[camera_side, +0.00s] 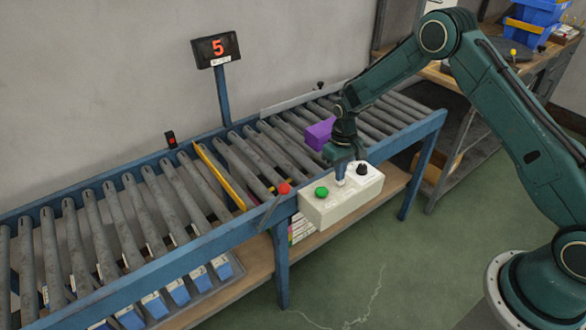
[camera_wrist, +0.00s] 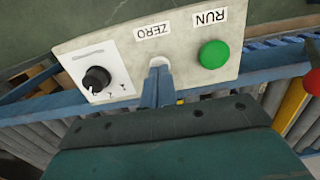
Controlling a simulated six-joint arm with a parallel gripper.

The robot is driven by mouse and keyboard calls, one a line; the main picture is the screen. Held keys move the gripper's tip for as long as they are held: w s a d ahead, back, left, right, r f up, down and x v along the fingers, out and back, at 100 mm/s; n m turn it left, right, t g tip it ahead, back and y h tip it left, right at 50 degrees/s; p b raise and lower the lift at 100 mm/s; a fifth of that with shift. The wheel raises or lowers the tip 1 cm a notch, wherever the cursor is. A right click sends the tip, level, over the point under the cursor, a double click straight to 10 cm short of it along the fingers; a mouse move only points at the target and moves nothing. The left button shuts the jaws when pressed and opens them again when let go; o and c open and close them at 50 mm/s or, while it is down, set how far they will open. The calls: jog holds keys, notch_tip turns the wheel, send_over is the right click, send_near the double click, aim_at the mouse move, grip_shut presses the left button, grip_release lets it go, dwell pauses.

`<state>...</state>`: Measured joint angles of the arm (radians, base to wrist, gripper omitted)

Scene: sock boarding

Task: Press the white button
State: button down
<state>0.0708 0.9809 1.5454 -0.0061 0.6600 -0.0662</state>
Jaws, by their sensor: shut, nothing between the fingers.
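The white button (camera_wrist: 159,60) sits on a cream control box (camera_wrist: 105,40), below the upside-down ZERO label in the wrist view. My gripper (camera_wrist: 158,72) is shut and empty, its fingertips right at the button and covering part of it. I cannot tell whether the tips touch it or whether it is pushed in. In the side view my gripper (camera_side: 340,181) points down at the top of the control box (camera_side: 325,208), between the green button (camera_side: 322,191) and the black knob (camera_side: 362,169). The button is mostly hidden there.
The green RUN button (camera_wrist: 214,54) and the black knob (camera_wrist: 97,78) flank the white button. A red button (camera_side: 284,188) is left of the box. A purple block (camera_side: 318,134) sits on the roller conveyor (camera_side: 130,215) behind my gripper. A display (camera_side: 215,48) shows 5.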

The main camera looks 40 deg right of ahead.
jog(key=shift+f, duration=0.1)
jog(key=shift+s+f, duration=0.1)
jog(key=shift+f, duration=1)
notch_tip(320, 180, up, 15)
jog(key=w, duration=0.1)
jog(key=shift+w, duration=0.15)
dwell(0.8)
